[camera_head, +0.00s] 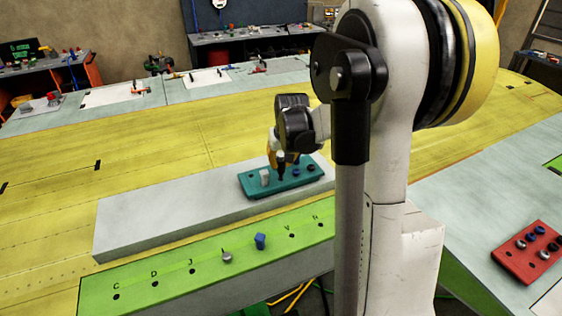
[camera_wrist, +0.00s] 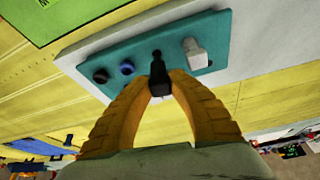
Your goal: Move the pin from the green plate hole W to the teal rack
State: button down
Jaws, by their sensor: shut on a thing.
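The teal rack (camera_head: 250,187) lies on a pale grey block, and its face also shows in the wrist view (camera_wrist: 85,62). My gripper (camera_head: 280,158) is over the rack's middle, with its yellow fingers shut on a black pin (camera_wrist: 157,68). The pin (camera_head: 281,172) points down at the rack; whether its tip is in a hole I cannot tell. The green plate (camera_head: 175,285) runs along the front, with lettered holes including C, D, J and V. A grey pin (camera_head: 227,257) and a blue pin (camera_head: 260,241) stand in it. I cannot make out a W.
In the rack, a white pin (camera_wrist: 195,50) stands on one side of the held pin. A blue pin (camera_wrist: 127,67) and a dark pin (camera_wrist: 101,75) are on the other. A red rack (camera_head: 520,262) with several pins is at the right. The yellow wing surface (camera_head: 130,165) is mostly clear.

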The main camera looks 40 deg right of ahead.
dwell(0.5)
jog(key=shift+f+b, duration=1.25)
jog(key=shift+f, duration=0.2)
jog(key=c, duration=1.2)
grip_release()
jog(key=shift+c, duration=0.2)
jog(key=shift+r, duration=0.1)
jog(key=v, duration=1.2)
jog(key=shift+s, duration=0.1)
